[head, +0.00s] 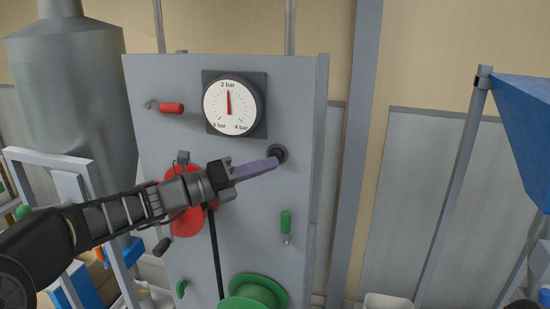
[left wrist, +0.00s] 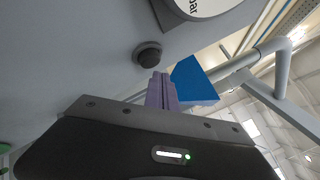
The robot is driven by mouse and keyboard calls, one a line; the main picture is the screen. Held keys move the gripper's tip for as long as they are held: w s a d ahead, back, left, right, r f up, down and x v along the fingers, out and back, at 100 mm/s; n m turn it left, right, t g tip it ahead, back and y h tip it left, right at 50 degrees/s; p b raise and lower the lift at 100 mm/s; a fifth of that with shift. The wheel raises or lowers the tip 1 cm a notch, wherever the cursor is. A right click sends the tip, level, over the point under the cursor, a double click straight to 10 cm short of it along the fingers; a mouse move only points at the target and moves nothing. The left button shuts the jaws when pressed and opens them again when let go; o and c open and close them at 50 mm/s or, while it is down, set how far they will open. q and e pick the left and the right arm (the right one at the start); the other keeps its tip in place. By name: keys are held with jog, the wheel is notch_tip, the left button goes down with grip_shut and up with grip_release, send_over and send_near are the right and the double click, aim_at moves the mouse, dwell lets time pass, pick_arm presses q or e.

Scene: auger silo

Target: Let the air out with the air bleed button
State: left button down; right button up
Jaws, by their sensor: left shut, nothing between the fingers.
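The air bleed button (head: 278,153) is a round black knob on the grey panel (head: 155,77), below and right of the pressure gauge. The gauge (head: 231,104) has a white dial and its red needle points up at 2 bar. My left gripper (head: 276,162) is shut and empty, its purple fingertips at the button in the head view. In the left wrist view the button (left wrist: 148,54) shows just beyond the fingertips (left wrist: 161,76); whether they touch it I cannot tell. My right gripper is not in view.
A red-handled lever (head: 171,108) is at the panel's upper left, a red wheel (head: 184,222) behind my left arm. A green handle (head: 286,222) and green wheel (head: 253,292) sit lower. A blue hopper (head: 525,105) stands right.

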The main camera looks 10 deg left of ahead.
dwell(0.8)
pick_arm(q)
jog(key=shift+w+p, duration=0.4)
jog(key=shift+w, duration=0.05)
jog(key=shift+w+p, duration=0.4)
jog(key=shift+w, duration=0.1)
dwell(0.6)
dwell(1.1)
jog(key=shift+s, duration=0.95)
jog(key=shift+s, duration=0.1)
